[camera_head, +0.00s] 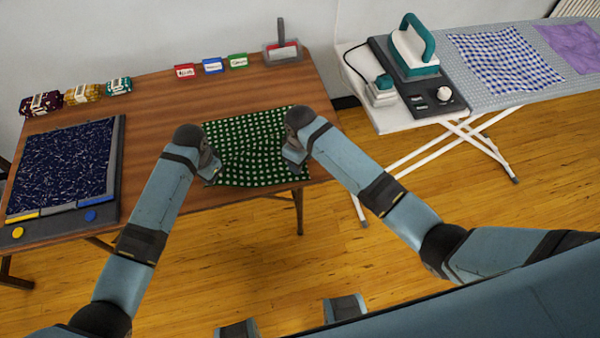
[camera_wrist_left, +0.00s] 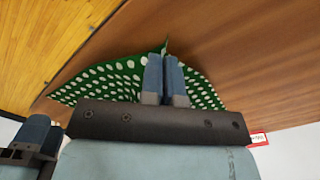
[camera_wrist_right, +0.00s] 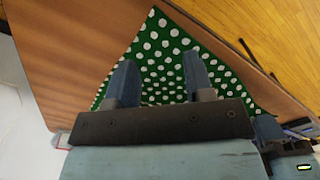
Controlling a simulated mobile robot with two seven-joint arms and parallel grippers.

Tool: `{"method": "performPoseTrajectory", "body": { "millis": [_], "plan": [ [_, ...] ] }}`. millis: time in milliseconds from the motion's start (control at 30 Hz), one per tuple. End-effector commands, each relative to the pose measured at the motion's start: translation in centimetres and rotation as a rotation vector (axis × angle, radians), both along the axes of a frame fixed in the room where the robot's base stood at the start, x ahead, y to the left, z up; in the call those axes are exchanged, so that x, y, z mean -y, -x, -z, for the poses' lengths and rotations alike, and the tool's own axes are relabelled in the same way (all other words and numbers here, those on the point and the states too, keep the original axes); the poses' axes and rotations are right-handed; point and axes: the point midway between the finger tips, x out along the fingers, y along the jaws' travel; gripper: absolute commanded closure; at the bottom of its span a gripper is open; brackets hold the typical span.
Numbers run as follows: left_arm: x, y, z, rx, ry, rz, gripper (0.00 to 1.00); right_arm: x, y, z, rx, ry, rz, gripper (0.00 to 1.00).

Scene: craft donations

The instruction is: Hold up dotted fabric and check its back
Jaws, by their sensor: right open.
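The green fabric with white dots (camera_head: 252,143) lies on the brown table (camera_head: 160,110) at its front edge, dotted side up, with some folds. My left gripper (camera_head: 210,170) is at its left side. In the left wrist view the left fingers (camera_wrist_left: 166,62) are close together, with a raised pinch of dotted fabric (camera_wrist_left: 120,80) between their tips. My right gripper (camera_head: 293,160) is over the fabric's right side. In the right wrist view its fingers (camera_wrist_right: 160,68) are spread, with dotted fabric (camera_wrist_right: 165,45) showing between and beyond them. The fabric's underside is hidden.
A board with dark blue speckled fabric (camera_head: 68,160) lies on the left. Folded fabric bundles (camera_head: 82,93), small red, blue and green labels (camera_head: 212,66) and a grey stand (camera_head: 282,50) line the back. An ironing board (camera_head: 470,90) with an iron (camera_head: 414,50) stands right.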

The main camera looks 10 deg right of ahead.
Motion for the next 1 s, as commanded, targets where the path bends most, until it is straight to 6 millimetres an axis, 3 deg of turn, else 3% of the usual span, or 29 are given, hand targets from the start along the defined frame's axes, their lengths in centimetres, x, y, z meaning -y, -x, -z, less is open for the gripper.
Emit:
{"method": "performPoseTrajectory", "body": {
  "millis": [200, 400, 1000],
  "plan": [
    [0.0, 0.0, 0.0, 0.000, 0.000, 0.000, 1.00, -0.1, 0.0, 3.0, -0.002, -0.001, 0.000, 0.52],
    [0.0, 0.0, 0.0, 0.000, 0.000, 0.000, 1.00, -0.1, 0.0, 4.6, -0.001, -0.001, 0.000, 0.52],
    [0.0, 0.0, 0.0, 0.000, 0.000, 0.000, 1.00, 0.0, 0.0, 5.2, 0.001, -0.001, 0.000, 0.54]
  ]
}}
